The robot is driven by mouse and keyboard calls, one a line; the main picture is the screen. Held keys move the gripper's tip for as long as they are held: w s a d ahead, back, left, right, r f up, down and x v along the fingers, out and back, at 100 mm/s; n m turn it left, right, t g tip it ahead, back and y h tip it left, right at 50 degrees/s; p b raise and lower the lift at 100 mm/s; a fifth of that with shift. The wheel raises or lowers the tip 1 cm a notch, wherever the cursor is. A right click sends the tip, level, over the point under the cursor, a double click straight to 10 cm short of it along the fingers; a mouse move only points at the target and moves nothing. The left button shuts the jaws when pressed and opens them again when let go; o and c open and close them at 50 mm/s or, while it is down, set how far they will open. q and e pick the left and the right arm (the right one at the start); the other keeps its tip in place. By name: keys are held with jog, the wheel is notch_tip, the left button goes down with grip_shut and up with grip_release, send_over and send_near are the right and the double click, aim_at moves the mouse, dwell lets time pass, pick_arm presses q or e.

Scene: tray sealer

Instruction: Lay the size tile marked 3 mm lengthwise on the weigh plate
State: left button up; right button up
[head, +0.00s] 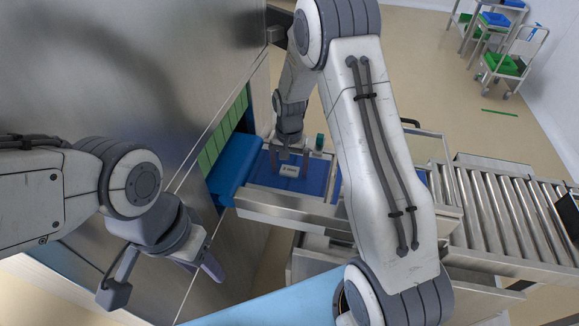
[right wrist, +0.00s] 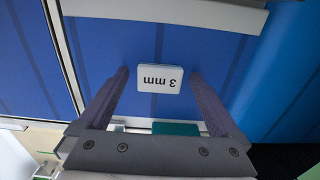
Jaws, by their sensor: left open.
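The white size tile marked 3 mm (head: 289,171) lies on a blue surface (head: 264,173) inside a metal-edged frame. In the right wrist view the tile (right wrist: 160,78) reads upside down. My right gripper (head: 291,155) is just over it, and its fingers (right wrist: 160,75) are open on either side of the tile, with a small gap at each side. My left gripper (head: 166,277) is open and empty at the lower left, beside the metal cabinet, far from the tile. I cannot make out which surface is the weigh plate.
A small green item (head: 320,142) stands behind the tile; a teal piece (right wrist: 176,128) shows in the right wrist view. A blue roll-like edge (head: 235,165) and green strips (head: 222,130) are left of the tile. A roller conveyor (head: 510,215) extends right. My right arm hides part of the middle.

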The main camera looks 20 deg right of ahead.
aim_at(289, 170)
jog(key=shift+r, duration=0.25)
jog(key=shift+w+r, duration=0.1)
jog(key=shift+r, duration=0.25)
notch_tip(289, 170, up, 10)
jog(key=b, duration=0.3)
jog(key=s+a+r+n, duration=0.5)
jog(key=s+a+n, duration=0.1)
jog(key=s+a, duration=0.55)
jog(key=s+a+n, duration=0.2)
jog(key=s+n, duration=0.2)
jog(key=s, duration=0.5)
jog(key=s+a+f+n+y, duration=0.1)
jog(key=s+n, duration=0.3)
jog(key=s, duration=0.5)
jog(key=shift+a, duration=0.55)
